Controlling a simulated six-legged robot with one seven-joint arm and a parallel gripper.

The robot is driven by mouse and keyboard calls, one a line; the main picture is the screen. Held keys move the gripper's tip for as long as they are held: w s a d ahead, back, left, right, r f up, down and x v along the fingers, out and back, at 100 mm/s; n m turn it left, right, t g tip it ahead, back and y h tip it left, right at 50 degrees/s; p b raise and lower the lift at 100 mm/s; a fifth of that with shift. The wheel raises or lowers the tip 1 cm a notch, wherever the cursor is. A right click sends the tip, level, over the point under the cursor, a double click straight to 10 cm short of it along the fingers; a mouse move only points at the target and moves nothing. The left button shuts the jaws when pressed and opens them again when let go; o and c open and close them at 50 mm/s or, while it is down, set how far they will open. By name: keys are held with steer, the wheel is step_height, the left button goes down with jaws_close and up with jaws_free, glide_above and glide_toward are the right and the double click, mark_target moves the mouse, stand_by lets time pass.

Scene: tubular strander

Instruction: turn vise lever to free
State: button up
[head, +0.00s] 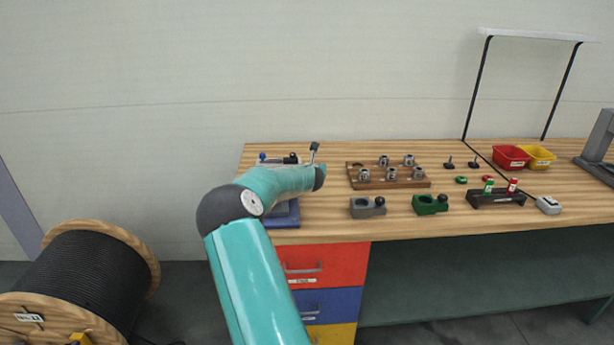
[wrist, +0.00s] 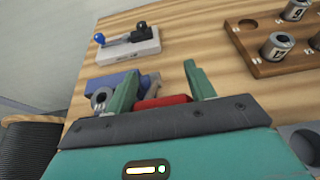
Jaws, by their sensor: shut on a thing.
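The blue vise (wrist: 108,82) is on the bench at the left in the wrist view, partly hidden behind my gripper. Its blue base also shows in the head view (head: 286,216), below my forearm. A grey round metal part (wrist: 101,97) is beside my left finger. My gripper (wrist: 158,82) has its two green fingers on either side of a red bar, the vise lever (wrist: 163,102), and is shut on it. The lower part of the lever is hidden by the gripper body. In the head view my arm covers the lever and the fingers.
A pale block with blue and black knobs (wrist: 130,46) stands just beyond the vise. A wooden tray of metal collars (head: 389,182) is to the right, with grey (head: 367,208) and green (head: 430,205) knobbed fixtures near it. A cable drum (head: 85,275) stands on the floor at left.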

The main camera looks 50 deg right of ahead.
steer(key=shift+w+d+r, duration=0.3)
steer(key=shift+d, duration=0.05)
steer(key=shift+f, duration=0.25)
stand_by(1.3)
steer(key=o, duration=1.1)
steer(key=v, duration=1.4)
steer(key=shift+d+r, duration=0.1)
